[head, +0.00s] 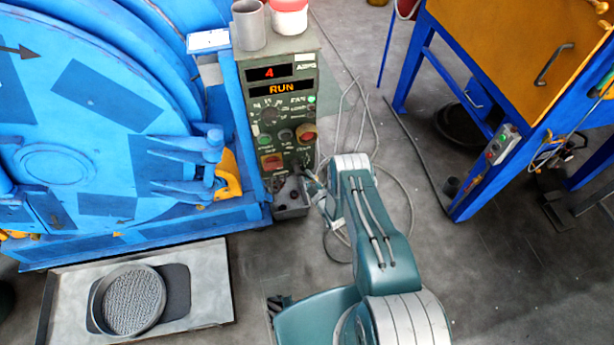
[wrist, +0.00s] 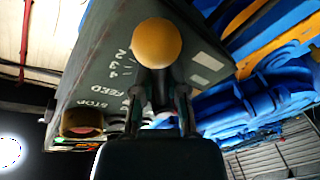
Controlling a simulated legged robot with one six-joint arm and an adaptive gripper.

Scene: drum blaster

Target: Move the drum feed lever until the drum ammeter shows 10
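The drum ammeter (head: 269,73) on the grey-green control box shows a red 4, with RUN on the display below it. In the wrist view the feed lever's round yellow-orange knob (wrist: 157,43) stands at the far end of my gripper (wrist: 160,90), next to the FEED marking and numbers. The knob covers the fingertips, so grip or contact is unclear. A gap shows between the fingers farther back. In the head view my gripper (head: 306,174) is at the low front of the box, small and partly hidden by my arm; the lever is not clear there.
The control box (head: 306,68) carries a grey cup (head: 249,25) and a red-and-white tub (head: 289,18). A blue drum machine (head: 100,110) stands close on the left. Cables (head: 408,190) lie on the floor at right. A blue-and-orange cabinet (head: 500,50) stands farther right.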

